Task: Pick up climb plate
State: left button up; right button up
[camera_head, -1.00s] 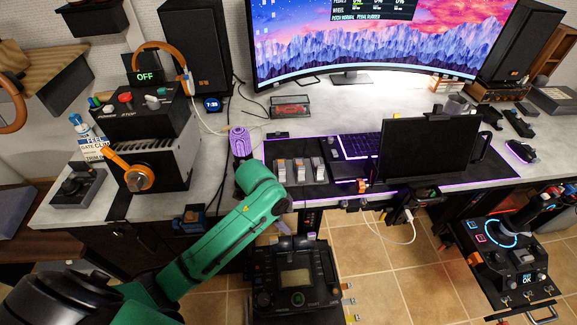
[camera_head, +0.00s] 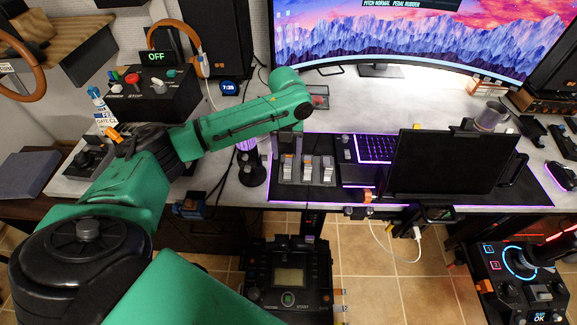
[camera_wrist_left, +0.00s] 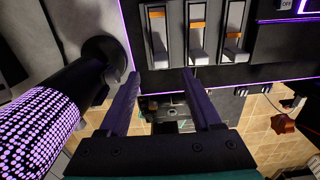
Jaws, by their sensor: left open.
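I cannot make out a plate clearly marked climb. A small white card (camera_head: 105,119) with partly readable lettering stands at the left of the desk, partly behind my left arm. My left arm reaches across the desk; its fingers are hidden in the head view. In the left wrist view my left gripper (camera_wrist_left: 160,85) is open and empty, its two dark fingers apart. The fingers point toward the desk edge near the lever unit (camera_wrist_left: 200,35). The purple-dotted cylinder (camera_wrist_left: 38,130) is left of the fingers. My right gripper is not in view.
The lever unit also shows in the head view (camera_head: 307,172). A dark screen (camera_head: 450,162) and purple-lit keyboard (camera_head: 376,147) stand right of it. A black control box (camera_head: 160,97) is at left. A dark panel (camera_head: 288,278) is below the desk front.

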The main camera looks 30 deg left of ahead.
aim_at(288, 161)
pick_arm(q)
jog(key=f, duration=0.4)
jog(key=shift+w+a+f+p, duration=0.1)
jog(key=shift+w+f+p, duration=0.1)
jog(key=shift+w+p, duration=0.15)
jog(key=shift+f, duration=0.4)
jog(key=shift+r, duration=0.1)
grip_shut()
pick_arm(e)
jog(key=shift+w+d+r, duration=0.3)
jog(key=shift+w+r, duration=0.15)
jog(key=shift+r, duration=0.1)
